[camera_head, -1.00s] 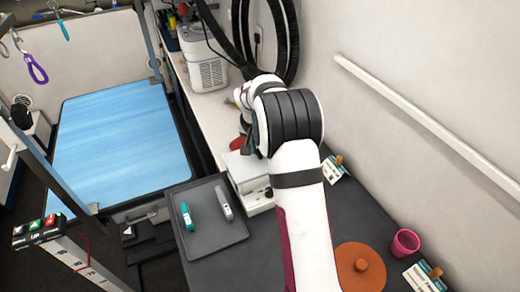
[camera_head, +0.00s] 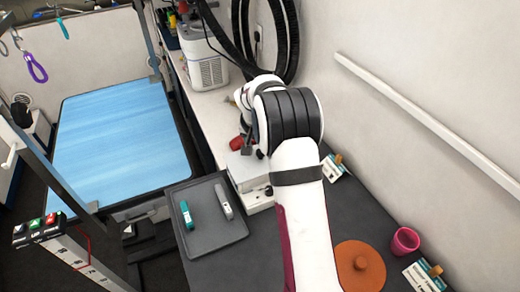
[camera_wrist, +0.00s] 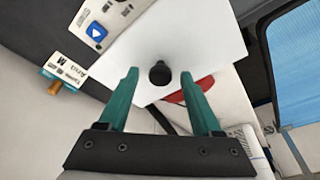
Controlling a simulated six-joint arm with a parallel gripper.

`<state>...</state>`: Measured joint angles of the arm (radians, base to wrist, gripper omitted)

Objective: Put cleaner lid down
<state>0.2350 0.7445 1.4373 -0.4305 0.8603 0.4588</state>
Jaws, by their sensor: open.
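The cleaner lid (camera_wrist: 195,40) is a white, flat, square plate with a black round knob (camera_wrist: 159,73) in its middle. In the head view the lid (camera_head: 243,169) lies on top of the white cleaner (camera_head: 258,200), partly hidden by my arm. The cleaner's front panel (camera_wrist: 108,18) with a blue button shows beyond the lid's edge in the wrist view. My gripper (camera_wrist: 160,76) has teal fingers spread wide, one on either side of the knob in the picture, with gaps to it. It holds nothing. Its height above the lid is hard to tell.
A grey tray (camera_head: 206,246) with a teal tool and a grey tool lies left of the cleaner. A red object (camera_head: 237,143) sits behind it. An orange round lid (camera_head: 360,268) and a pink cup (camera_head: 404,241) stand at the front right. The wall is to the right.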

